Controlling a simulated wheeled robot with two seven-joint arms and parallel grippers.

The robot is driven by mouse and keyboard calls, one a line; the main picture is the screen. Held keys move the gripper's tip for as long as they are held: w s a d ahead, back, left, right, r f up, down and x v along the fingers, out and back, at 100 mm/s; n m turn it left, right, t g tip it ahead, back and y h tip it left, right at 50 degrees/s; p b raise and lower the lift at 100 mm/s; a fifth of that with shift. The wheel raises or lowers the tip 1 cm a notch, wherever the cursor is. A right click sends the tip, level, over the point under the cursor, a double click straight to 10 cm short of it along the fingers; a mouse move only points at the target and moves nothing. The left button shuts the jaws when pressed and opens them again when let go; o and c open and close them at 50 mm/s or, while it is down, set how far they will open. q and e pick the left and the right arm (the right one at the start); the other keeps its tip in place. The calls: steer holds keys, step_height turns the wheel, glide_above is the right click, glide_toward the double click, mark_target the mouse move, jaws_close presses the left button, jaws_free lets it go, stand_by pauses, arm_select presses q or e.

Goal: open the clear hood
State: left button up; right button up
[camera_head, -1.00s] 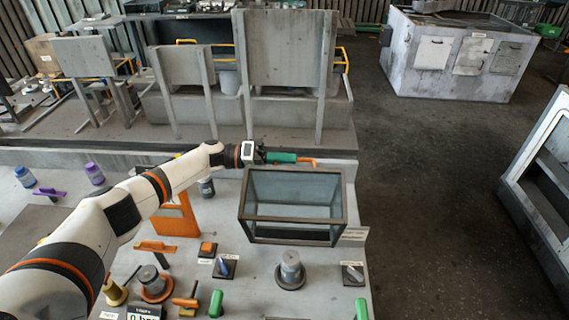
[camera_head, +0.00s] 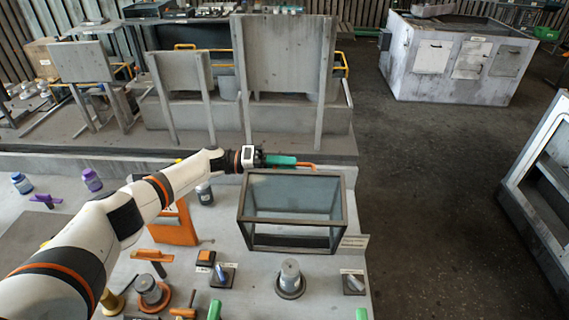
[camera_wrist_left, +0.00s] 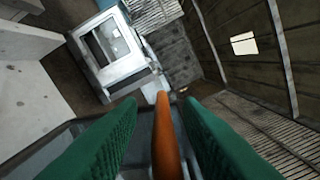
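The clear hood (camera_head: 292,194), a glass box with a dark frame, sits on the grey bench in the head view. An orange bar-like handle (camera_head: 305,166) shows at its back top edge. My left gripper (camera_head: 282,161), with green fingers, is at this edge. In the left wrist view the orange bar (camera_wrist_left: 165,145) runs between the two green fingers (camera_wrist_left: 162,102). Grey gaps show on both sides of it, so the fingers are around it but apart. Whether the hood is lifted at all is hard to tell. My right gripper is not in view.
A metal knob or cylinder (camera_head: 290,277) and a small dark switch (camera_head: 353,284) stand in front of the hood. An orange panel (camera_head: 176,224) is left of it, below my left arm. Grey upright panels (camera_head: 283,50) stand behind. Open floor lies to the right.

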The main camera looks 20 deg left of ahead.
arm_select(q)
steer(key=shift+r, duration=0.2)
step_height(320, 180, up, 10)
steer(key=shift+f+b, duration=0.2)
steer(key=shift+b, duration=0.4)
